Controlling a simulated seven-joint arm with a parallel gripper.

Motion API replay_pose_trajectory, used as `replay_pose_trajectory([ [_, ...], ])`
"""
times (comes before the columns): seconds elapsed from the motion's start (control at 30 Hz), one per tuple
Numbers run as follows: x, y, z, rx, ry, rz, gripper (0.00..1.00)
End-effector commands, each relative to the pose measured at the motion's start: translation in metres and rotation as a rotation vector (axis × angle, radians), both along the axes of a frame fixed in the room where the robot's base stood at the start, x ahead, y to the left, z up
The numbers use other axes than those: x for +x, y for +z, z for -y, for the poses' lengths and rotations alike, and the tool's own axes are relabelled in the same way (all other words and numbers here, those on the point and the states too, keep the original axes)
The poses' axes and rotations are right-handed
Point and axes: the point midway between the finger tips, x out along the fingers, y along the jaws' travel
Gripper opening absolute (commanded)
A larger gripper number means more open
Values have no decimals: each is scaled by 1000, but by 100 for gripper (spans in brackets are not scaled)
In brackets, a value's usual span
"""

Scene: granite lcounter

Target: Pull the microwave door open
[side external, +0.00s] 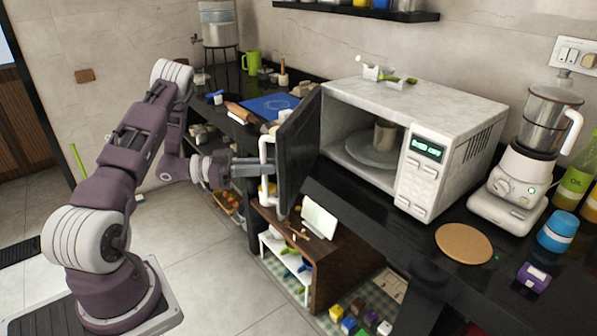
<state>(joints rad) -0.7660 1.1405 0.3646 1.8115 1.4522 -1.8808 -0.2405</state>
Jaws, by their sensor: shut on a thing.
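The white microwave (430,110) stands on the black counter. Its dark door (298,150) is swung well out to the left, and the inside is exposed. A mug (384,135) stands on the turntable (365,151) inside. The white door handle (266,172) runs upright along the door's outer edge. My gripper (262,168) reaches in from the left and is shut on the handle. The fingertips are partly hidden at the handle and door edge.
A blender (527,150) stands right of the microwave, near a round wooden board (464,244) and a blue-lidded jar (558,232). A low shelf (330,250) with items is below the door. Open floor lies left of the counter.

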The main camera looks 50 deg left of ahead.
Motion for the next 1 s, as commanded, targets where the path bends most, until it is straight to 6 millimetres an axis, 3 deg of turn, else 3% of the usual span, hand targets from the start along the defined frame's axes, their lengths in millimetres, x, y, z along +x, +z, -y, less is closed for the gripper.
replay_pose_trajectory([
  [0.2,-22,1,-63,4,7,6,0],
  [0.5,-31,0,-137,2,3,4,0],
  [0.7,-29,0,-171,1,2,3,0],
  [1.0,-26,0,-194,-1,2,2,0],
])
